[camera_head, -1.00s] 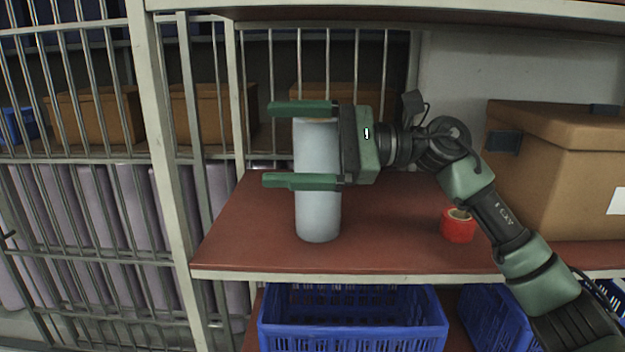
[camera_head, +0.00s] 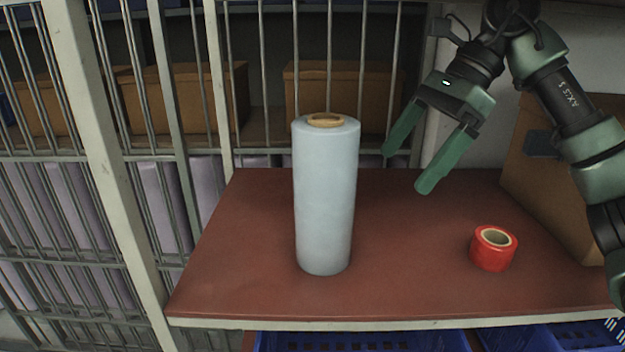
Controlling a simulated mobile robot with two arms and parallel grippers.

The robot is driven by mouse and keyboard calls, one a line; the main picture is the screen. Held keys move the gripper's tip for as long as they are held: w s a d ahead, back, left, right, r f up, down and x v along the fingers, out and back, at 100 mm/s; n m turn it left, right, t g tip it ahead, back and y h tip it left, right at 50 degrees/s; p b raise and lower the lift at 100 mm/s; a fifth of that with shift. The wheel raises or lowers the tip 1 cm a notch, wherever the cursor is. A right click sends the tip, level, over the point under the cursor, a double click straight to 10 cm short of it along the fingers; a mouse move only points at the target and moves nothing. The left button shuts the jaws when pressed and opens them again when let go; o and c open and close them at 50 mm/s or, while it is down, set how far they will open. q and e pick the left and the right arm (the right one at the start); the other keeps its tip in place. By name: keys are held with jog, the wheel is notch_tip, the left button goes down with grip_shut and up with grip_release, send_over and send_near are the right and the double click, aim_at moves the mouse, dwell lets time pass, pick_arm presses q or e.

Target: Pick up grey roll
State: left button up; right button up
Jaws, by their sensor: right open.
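The grey roll (camera_head: 325,198) stands upright on the red-brown shelf (camera_head: 235,280), left of the middle of the view. The brown end of its core shows at the top. My right gripper (camera_head: 405,172) is open and empty. It hangs in the air to the right of the roll, its green fingers pointing down and to the left, apart from the roll. My left gripper is not in view.
A red tape roll (camera_head: 493,249) lies on the shelf at the right. A cardboard box (camera_head: 555,170) stands behind it, partly hidden by my arm. Metal bars (camera_head: 215,75) close the left and back. Blue crates (camera_head: 360,341) sit below the shelf.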

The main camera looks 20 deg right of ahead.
aim_at(324, 197)
jog(key=a, duration=0.4)
jog(key=a+p, duration=0.1)
jog(key=a, duration=0.3)
jog(key=a+p, duration=0.1)
jog(key=a, duration=0.3)
jog(key=shift+w+f, duration=0.2)
jog(key=shift+w, duration=0.05)
jog(key=shift+a+f+p, duration=0.25)
jog(key=shift+p, duration=0.05)
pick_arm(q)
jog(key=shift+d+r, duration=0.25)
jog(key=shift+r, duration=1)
pick_arm(e)
jog(key=shift+d+f, duration=0.1)
jog(key=shift+d, duration=0.1)
jog(key=c, duration=0.5)
jog(key=shift+w, duration=0.1)
jog(key=c, duration=1.5)
